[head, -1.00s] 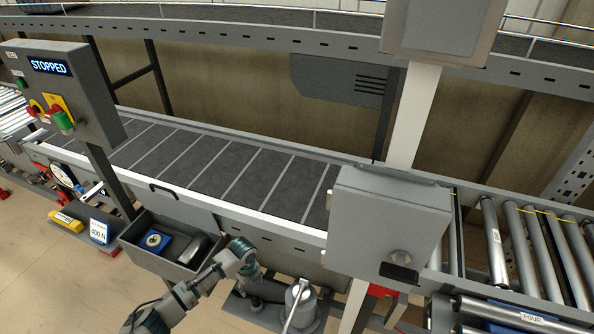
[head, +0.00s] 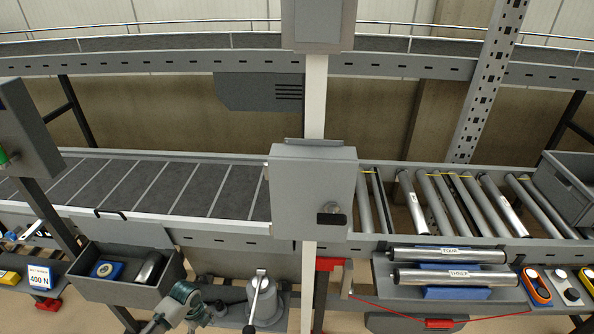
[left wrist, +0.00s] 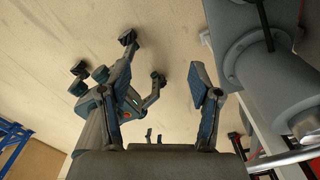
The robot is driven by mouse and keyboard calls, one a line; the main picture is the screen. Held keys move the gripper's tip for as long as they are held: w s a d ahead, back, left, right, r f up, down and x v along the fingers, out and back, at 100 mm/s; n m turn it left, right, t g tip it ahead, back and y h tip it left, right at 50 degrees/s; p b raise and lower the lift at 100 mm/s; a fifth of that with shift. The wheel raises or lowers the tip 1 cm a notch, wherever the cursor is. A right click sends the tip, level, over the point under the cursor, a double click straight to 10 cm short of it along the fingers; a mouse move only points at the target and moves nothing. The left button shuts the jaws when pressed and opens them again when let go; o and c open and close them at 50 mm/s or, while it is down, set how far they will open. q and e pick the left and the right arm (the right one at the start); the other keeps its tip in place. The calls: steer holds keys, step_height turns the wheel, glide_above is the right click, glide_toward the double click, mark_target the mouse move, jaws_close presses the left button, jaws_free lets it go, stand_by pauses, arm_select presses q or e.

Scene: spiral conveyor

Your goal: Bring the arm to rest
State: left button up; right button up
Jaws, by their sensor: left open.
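My left arm (head: 184,302) comes in low in the head view, in front of the conveyor and right of the grey bin. Its bent upper joint shows there, but its fingertips cannot be made out. In the left wrist view my left gripper (left wrist: 160,104) is open, with its two blue-padded fingers spread and nothing between them. Pale floor lies beyond the fingers. Some jointed parts with dark ends, which look like mine, show behind the left finger. My right gripper is not seen in either view.
A grey bin (head: 91,287) holds a blue-based item and a dark one. A lever on a grey cylindrical unit (head: 264,301) stands close right of my arm. The belt conveyor (head: 240,190) runs behind. Rollers labelled FOUR (head: 432,254) and THREE (head: 440,276) lie on a shelf at right.

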arm_select(q)
steer(key=s+d+f+n+t, duration=0.1)
steer(key=s+d+f+n, duration=0.25)
steer(key=f, duration=0.25)
steer(key=s+d+f+n+h, duration=0.1)
steer(key=s+d+f+n, duration=0.1)
steer(key=s+f+n, duration=0.4)
steer(key=s+d+f+n+t, duration=0.1)
steer(key=s+d+f+n, duration=0.2)
steer(key=f, duration=0.4)
steer(key=s+f+n, duration=0.4)
steer(key=s, duration=0.6)
steer(key=s+f+n, duration=0.5)
steer(key=s, duration=0.5)
steer(key=shift+d+y, duration=0.4)
steer(key=shift+d, duration=0.05)
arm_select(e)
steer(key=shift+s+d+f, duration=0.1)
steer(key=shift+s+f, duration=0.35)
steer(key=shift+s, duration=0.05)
arm_select(q)
steer(key=shift+f+n, duration=0.15)
steer(key=shift+n, duration=0.1)
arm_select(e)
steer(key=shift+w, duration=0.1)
arm_select(q)
steer(key=shift+s, duration=0.1)
